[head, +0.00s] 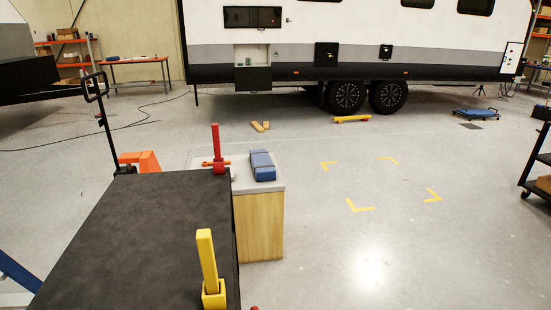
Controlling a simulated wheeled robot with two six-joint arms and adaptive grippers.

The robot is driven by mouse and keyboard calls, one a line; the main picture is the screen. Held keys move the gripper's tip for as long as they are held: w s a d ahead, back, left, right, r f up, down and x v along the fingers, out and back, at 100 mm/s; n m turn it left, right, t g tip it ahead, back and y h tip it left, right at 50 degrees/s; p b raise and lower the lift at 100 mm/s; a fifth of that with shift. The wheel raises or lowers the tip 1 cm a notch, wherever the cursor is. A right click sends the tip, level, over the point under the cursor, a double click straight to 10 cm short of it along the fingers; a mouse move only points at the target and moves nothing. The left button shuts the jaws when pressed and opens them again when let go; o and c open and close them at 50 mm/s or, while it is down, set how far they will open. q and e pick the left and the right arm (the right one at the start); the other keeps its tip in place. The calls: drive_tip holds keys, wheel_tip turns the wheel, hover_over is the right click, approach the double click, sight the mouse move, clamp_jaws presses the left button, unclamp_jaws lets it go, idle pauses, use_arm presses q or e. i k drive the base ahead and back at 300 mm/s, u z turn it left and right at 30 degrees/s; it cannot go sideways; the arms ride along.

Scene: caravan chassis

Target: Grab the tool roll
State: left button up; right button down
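A blue rolled bundle (262,165), which looks like the tool roll, lies on the pale top of a small wooden cabinet (259,225). It has a darker band around it and sits near the middle of that top. Neither of my grippers shows in the head view, and nothing is touching the roll.
A black-topped table (135,235) stands in front and to the left, with a yellow upright (208,262) and a red upright (217,150) along its right edge. A caravan (350,45) stands behind.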

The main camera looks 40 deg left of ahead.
sight(264, 170)
drive_tip(key=i, duration=2.25)
drive_tip(key=u, duration=2.05)
drive_tip(key=i, duration=1.7)
drive_tip(key=z, duration=0.3)
